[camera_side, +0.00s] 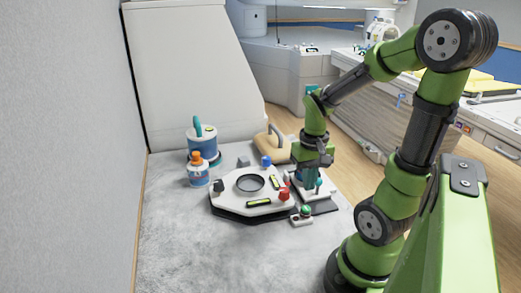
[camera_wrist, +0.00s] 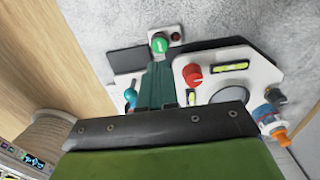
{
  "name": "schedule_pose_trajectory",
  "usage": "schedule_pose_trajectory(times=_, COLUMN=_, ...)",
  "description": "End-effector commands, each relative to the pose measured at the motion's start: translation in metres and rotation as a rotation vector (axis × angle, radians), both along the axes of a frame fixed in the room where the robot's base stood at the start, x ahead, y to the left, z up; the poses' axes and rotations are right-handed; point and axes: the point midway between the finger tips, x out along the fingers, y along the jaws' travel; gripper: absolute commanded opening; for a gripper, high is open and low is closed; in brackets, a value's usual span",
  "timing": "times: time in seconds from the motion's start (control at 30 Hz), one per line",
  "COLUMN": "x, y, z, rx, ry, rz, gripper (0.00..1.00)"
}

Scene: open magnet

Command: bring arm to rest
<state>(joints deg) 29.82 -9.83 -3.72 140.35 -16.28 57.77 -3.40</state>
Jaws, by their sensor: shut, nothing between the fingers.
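My gripper (camera_side: 308,180) points down on the right side of the grey work surface, just right of a white panel (camera_side: 225,196). In the wrist view its teal fingers (camera_wrist: 157,80) are together with nothing seen between them. A small box with a green knob (camera_wrist: 160,43) appears just beyond the fingertips; it also shows in the side view (camera_side: 304,211). A teal-topped lever (camera_wrist: 131,96) stands close beside the fingers. The exact gap between the fingertips and these parts cannot be told.
A bottle with an orange cap (camera_side: 198,172) and a blue-white canister (camera_side: 201,148) stand behind left. A beige handled block (camera_side: 272,145) is behind. The front left surface is clear.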

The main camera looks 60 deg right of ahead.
Motion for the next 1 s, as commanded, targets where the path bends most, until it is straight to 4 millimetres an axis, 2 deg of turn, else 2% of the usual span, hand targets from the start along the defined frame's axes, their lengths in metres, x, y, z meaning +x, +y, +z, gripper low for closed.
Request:
schedule_pose_trajectory(times=0.17, x=0.005, y=0.004, z=0.002, rx=0.006, ry=-0.033, rz=-0.019, gripper=0.0)
schedule_pose_trajectory(times=0.27, x=0.023, y=0.023, z=0.021, rx=-0.007, ry=-0.141, rz=0.018, gripper=0.0)
schedule_pose_trajectory(times=0.43, x=0.051, y=0.085, z=0.073, rx=-0.008, ry=-0.402, rz=0.176, gripper=0.0)
schedule_pose_trajectory(times=0.5, x=0.054, y=0.11, z=0.093, rx=0.005, ry=-0.496, rz=0.246, gripper=0.0)
schedule_pose_trajectory(times=0.63, x=0.05, y=0.146, z=0.119, rx=0.029, ry=-0.616, rz=0.355, gripper=0.0)
schedule_pose_trajectory(times=0.77, x=0.046, y=0.16, z=0.129, rx=0.039, ry=-0.659, rz=0.412, gripper=0.0)
schedule_pose_trajectory(times=1.0, x=0.046, y=0.16, z=0.129, rx=0.039, ry=-0.657, rz=0.416, gripper=0.0)
